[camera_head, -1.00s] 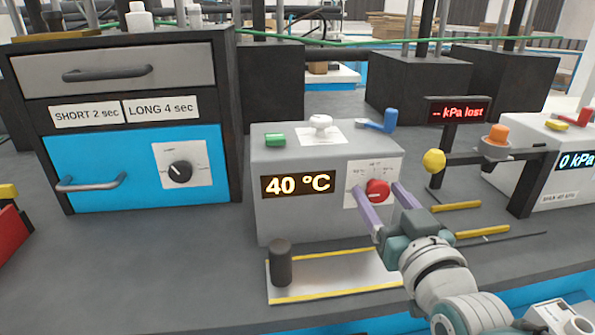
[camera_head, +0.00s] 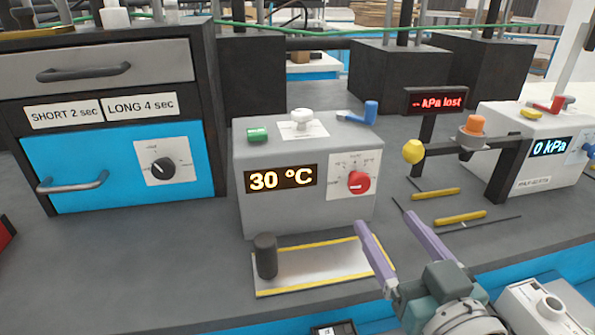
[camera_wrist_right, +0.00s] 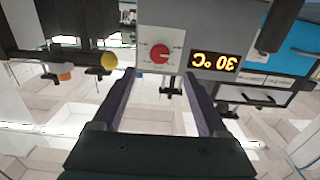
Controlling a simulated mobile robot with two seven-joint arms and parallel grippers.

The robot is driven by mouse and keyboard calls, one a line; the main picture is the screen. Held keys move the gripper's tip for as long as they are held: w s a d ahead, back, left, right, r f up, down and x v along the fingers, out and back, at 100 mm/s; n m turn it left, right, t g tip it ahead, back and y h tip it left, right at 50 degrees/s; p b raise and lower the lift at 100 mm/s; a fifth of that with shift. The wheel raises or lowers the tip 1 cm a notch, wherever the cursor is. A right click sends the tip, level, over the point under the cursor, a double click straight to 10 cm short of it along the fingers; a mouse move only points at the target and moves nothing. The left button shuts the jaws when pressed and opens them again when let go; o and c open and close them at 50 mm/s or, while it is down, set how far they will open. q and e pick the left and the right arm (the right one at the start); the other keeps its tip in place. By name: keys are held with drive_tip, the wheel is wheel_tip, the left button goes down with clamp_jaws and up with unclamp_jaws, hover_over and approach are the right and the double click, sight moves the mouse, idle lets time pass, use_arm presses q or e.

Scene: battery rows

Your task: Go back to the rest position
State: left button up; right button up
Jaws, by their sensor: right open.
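The display (camera_head: 280,178) on the box reads 30 °C. In the right wrist view the open fingers (camera_wrist_right: 165,98) frame empty space, with the red knob (camera_wrist_right: 159,54) and the display (camera_wrist_right: 215,62) upside down beyond them. My left gripper is in neither view.
A metal plate with yellow edges (camera_head: 325,272) and a dark cylinder (camera_head: 266,256) lie before the box. A drawer cabinet (camera_head: 200,200) stands left. Yellow-handled tools (camera_head: 460,217), a kPa stand (camera_head: 428,150) and a pressure box (camera_head: 540,181) are right.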

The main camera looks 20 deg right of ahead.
drive_tip(key=shift+s, duration=0.1)
idle(0.4)
drive_tip(key=s+a+r+n+g+y+p, duration=0.2)
drive_tip(key=s+a+r+g+p, duration=0.2)
drive_tip(key=s+g, duration=0.35)
drive_tip(key=s+a+r+n+g+y+p, duration=0.2)
drive_tip(key=s+a+r+n+g+p, duration=0.15)
drive_tip(key=s+g, duration=0.4)
wheel_tip(320, 180, up, 38)
drive_tip(key=s+t+p, duration=0.1)
drive_tip(key=s+p, duration=0.1)
drive_tip(key=p, duration=3.6)
drive_tip(key=shift+m, duration=0.45)
